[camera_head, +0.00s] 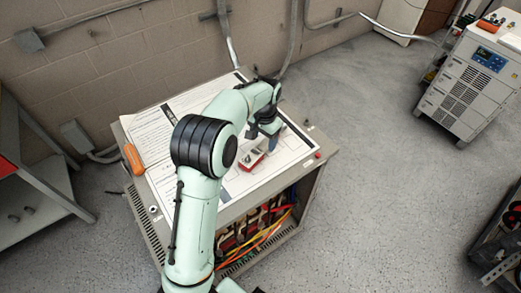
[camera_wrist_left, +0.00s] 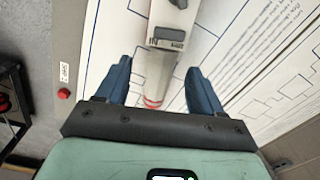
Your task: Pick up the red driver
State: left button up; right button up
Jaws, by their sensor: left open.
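My left gripper (camera_head: 270,128) is over the far right part of the cabinet top. In the left wrist view its two blue fingers (camera_wrist_left: 158,92) are open, one on each side of a pale grey tool (camera_wrist_left: 166,65) with red rings near its end. Neither finger visibly touches it. In the head view a red and white piece (camera_head: 251,160) lies on the printed sheet beside the gripper, partly hidden by the arm. It appears to be the same tool; I cannot tell for sure that it is the red driver. My right gripper is not in view.
The cabinet top (camera_head: 229,211) is largely covered by a printed diagram sheet (camera_head: 165,178). An orange object (camera_head: 133,158) sits at its left edge, a red knob (camera_head: 318,155) at its right corner. Coloured cables (camera_head: 262,232) show in the open front. A wheeled grey unit (camera_head: 470,85) stands far right.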

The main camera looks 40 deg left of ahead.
aim_at(263, 144)
pick_arm(q)
jog(key=f, duration=0.3)
jog(key=shift+w+a+f, duration=0.1)
jog(key=shift+a+f, duration=0.1)
jog(key=shift+c, duration=0.3)
jog(key=shift+r, duration=0.1)
grip_shut()
jog(key=shift+r, duration=0.1)
notch_tip(263, 144, up, 20)
jog(key=p, duration=0.3)
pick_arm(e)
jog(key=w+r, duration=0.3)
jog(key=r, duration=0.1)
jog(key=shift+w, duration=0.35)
